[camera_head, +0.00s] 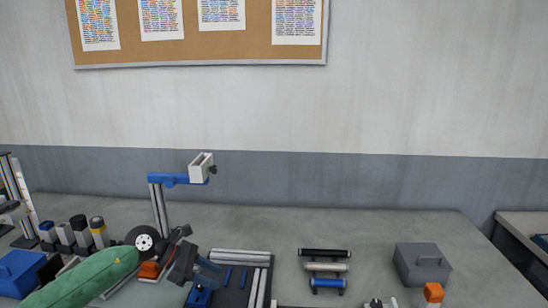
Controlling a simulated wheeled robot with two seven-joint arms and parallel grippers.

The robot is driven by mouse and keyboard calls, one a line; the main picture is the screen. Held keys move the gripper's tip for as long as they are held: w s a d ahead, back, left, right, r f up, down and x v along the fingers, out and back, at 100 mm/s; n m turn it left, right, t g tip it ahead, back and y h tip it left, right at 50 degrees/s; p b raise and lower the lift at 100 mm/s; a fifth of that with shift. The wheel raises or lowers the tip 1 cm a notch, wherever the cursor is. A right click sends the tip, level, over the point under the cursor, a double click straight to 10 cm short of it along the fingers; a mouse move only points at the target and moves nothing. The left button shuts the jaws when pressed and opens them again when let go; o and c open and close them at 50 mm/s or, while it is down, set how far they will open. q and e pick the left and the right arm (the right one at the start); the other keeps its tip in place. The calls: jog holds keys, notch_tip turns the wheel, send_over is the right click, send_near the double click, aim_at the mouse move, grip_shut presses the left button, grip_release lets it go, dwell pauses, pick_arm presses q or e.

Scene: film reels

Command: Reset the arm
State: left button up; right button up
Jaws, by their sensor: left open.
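My left gripper (194,250) is in the lower left of the head view, over the bench. It is open, and I see nothing held between its fingers. A black reel with a pale centre (145,239) stands just to its left; I cannot tell whether they touch. My right gripper is not in view.
A grey post with a blue arm and white head (201,168) rises behind the gripper. A dark tray with rods (265,280) lies to its right. A rack of rollers (325,267), a grey box (422,264) and an orange block (433,292) stand farther right. The bench's back right is clear.

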pick_arm(q)
jog(key=s+d+r+n+t+h, duration=0.3)
jog(key=d+r+n+t+h, duration=0.5)
jog(key=n, duration=0.6)
jog(key=s+a+f+n+t+y, duration=0.2)
jog(key=s+a+f+n+y, duration=0.15)
jog(key=f+n+y, duration=0.45)
jog(key=s+a+f+n+t+y, duration=0.15)
jog(key=a+f+n+y, duration=0.35)
jog(key=n, duration=0.7)
jog(key=s+a+f+n+t+y, duration=0.2)
jog(key=s+a+f+n+y, duration=0.3)
jog(key=n, duration=0.6)
jog(key=s+f+n+g, duration=0.3)
jog(key=s+f+g, duration=0.3)
jog(key=s, duration=0.4)
jog(key=s+f+n+g, duration=0.3)
jog(key=s+f+g, duration=0.2)
jog(key=s+f, duration=0.45)
jog(key=s+d+f, duration=0.1)
jog(key=s+f, duration=0.1)
jog(key=f, duration=1.1)
jog(key=s+d+f+g, duration=0.1)
jog(key=s+d+f, duration=0.1)
jog(key=f, duration=1.1)
jog(key=s+d+f+g, duration=0.1)
jog(key=s+f, duration=0.2)
jog(key=f, duration=1.1)
jog(key=shift+d, duration=0.15)
